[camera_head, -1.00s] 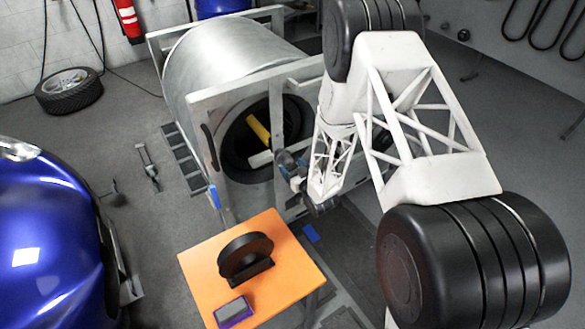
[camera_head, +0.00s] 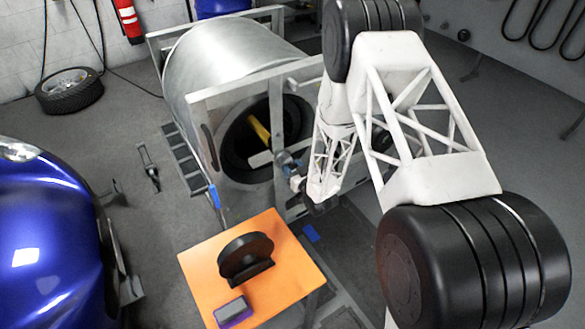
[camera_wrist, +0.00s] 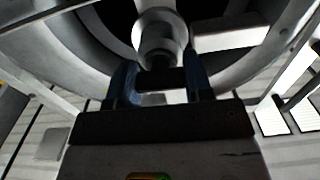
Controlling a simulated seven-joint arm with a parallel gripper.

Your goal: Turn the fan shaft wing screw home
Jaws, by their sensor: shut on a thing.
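My gripper (camera_head: 286,162) is at the front of the drum opening, at the end of my white lattice arm. In the wrist view, its two blue fingers (camera_wrist: 157,82) are closed around a small dark part just below a grey round shaft hub (camera_wrist: 160,38). I take this part to be the wing screw, but the fingers and gripper body hide most of it. I cannot tell its wings or how deep it sits. In the head view, a yellow bar (camera_head: 259,128) and a white bar (camera_head: 261,159) show inside the dark opening near the gripper.
The metal drum (camera_head: 228,55) stands in a grey frame (camera_head: 240,88) close around my gripper. An orange table (camera_head: 285,275) in front carries a black disc on a stand (camera_head: 247,255) and a small purple-edged box (camera_head: 233,312). A blue car (camera_head: 45,240) is at left.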

